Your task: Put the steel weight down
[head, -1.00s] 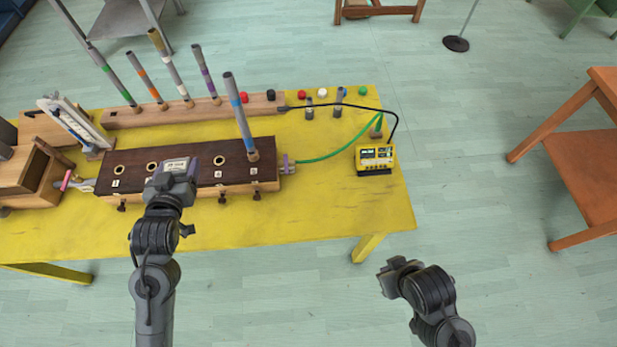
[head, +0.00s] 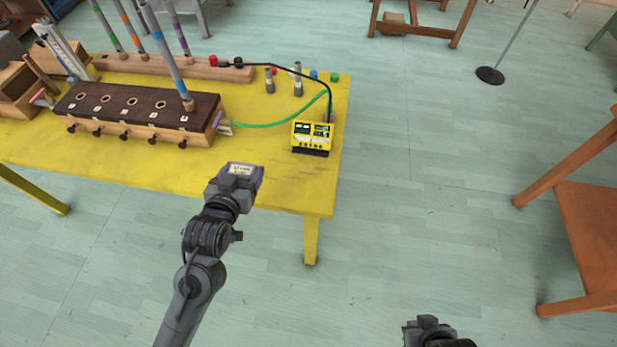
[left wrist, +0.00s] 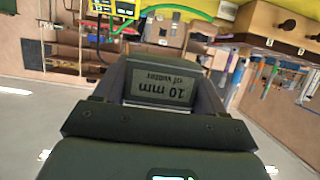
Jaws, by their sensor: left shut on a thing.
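The steel weight, as I take it, is the labelled grey block in my left gripper (head: 232,182). Its pale label (head: 241,169) faces up in the head view. In the left wrist view the weight (left wrist: 160,86) sits between the two fingers, its label reading "10 mm" upside down. The gripper is shut on it, over or just before the yellow table's (head: 265,180) front edge; its height is unclear. My right gripper (head: 430,326) is partly cut off at the bottom edge, away from the table, and its jaws cannot be made out.
A yellow meter (head: 312,135) stands near the table's right end, with a black cable and green tube (head: 270,124). Left of it is a dark-topped wooden box (head: 140,108) with an upright tube. Two small metal pieces stand behind.

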